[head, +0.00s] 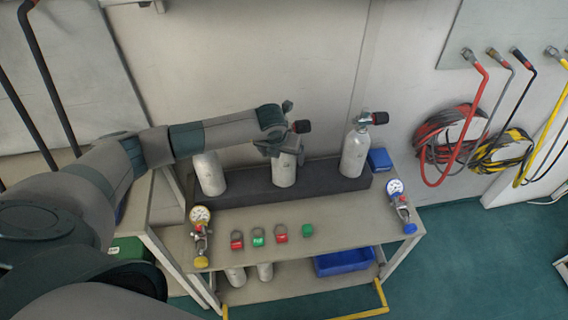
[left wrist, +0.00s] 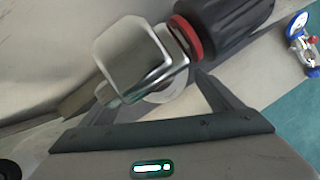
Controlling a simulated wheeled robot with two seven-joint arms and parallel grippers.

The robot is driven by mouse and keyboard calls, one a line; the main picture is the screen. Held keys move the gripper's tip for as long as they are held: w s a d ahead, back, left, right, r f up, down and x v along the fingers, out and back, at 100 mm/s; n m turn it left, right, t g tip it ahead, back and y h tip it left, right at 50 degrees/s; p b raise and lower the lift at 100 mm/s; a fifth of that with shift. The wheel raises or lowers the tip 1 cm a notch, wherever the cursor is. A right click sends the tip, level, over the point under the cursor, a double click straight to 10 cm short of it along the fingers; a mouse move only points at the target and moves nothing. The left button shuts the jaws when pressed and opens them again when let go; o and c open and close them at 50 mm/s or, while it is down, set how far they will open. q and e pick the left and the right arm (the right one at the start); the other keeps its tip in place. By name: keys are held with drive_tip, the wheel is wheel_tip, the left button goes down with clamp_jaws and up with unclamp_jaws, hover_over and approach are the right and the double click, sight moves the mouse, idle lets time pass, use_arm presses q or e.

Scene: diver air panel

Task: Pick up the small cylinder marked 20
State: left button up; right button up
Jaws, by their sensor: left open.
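Three small pale grey cylinders stand in a dark block on the bench: a left one (head: 210,174), a middle one (head: 285,170) and a right one (head: 354,152). No number is readable on any of them. My left gripper (head: 281,147) is open at the top of the middle cylinder and hides part of its neck. In the left wrist view, the chrome valve (left wrist: 135,58) with its black, red-ringed knob (left wrist: 222,25) lies at my open left gripper (left wrist: 165,100), its fingers on either side. Contact cannot be told. My right gripper is not in view.
A yellow gauge (head: 200,216) and a blue gauge (head: 396,188) lie at the bench's ends. Red and green tags (head: 258,237) lie in front of the dark block (head: 325,180). A blue box (head: 379,159) sits right of it. Coiled hoses (head: 440,135) hang on the wall.

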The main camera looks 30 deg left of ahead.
use_arm(q)
drive_tip(key=shift+p+x, duration=0.4)
drive_tip(key=shift+x, duration=1.05)
drive_tip(key=shift+c, duration=0.7)
drive_tip(key=c, duration=2)
drive_tip(key=shift+w+r, duration=0.2)
